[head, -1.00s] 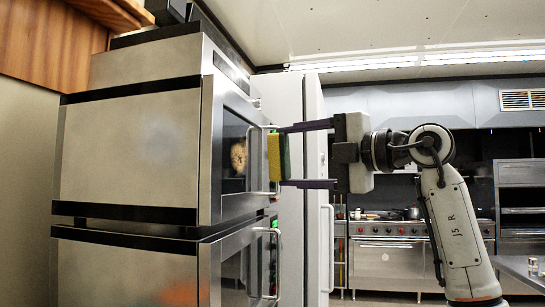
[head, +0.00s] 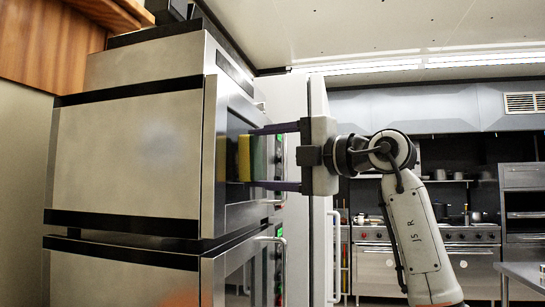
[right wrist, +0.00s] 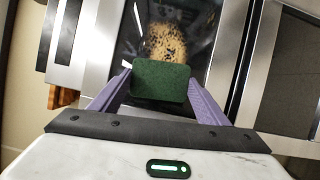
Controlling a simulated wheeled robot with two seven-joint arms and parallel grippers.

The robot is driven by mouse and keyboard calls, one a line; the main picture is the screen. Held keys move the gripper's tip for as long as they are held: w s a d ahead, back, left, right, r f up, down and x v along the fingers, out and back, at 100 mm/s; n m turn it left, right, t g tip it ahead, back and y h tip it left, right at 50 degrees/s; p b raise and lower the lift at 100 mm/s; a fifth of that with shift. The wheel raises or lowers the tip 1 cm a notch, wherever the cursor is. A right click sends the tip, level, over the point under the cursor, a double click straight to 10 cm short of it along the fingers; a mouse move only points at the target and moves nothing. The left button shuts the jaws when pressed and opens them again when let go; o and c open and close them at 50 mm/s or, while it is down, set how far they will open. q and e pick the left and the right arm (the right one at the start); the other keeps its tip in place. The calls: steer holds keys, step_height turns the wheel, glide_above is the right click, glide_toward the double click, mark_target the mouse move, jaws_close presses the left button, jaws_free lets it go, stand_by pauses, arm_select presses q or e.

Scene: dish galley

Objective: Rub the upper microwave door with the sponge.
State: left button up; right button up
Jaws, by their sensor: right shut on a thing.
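The sponge (head: 244,159), yellow with a green side, is held between the two fingers of my right gripper (head: 251,158). Its yellow face points toward the dark glass of the upper microwave door (head: 231,195); whether it touches is unclear. A yellow reflection shows in the glass beside it. In the right wrist view the sponge's green side (right wrist: 160,81) faces me, and a brown speckled stain (right wrist: 169,41) shows on the door just beyond it, partly covered by the sponge. In the head view the stain is hidden. My left gripper is out of view.
The lower microwave (head: 120,275) sits directly below, with a door handle (head: 283,262) sticking out. A pale tall panel or cabinet (head: 318,230) stands behind my right gripper. Stoves (head: 390,265) and shelves are farther back.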

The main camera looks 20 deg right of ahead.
mark_target(261, 160)
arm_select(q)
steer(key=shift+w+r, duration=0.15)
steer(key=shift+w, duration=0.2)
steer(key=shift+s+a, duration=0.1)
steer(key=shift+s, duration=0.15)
arm_select(e)
steer(key=shift+w+a, duration=0.2)
steer(key=shift+a, duration=0.05)
arm_select(q)
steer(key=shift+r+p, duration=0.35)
steer(key=shift+p, duration=0.1)
arm_select(e)
steer(key=shift+w+a, duration=0.35)
steer(key=shift+a, duration=0.2)
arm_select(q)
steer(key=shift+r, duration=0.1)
arm_select(e)
steer(key=shift+d, duration=0.1)
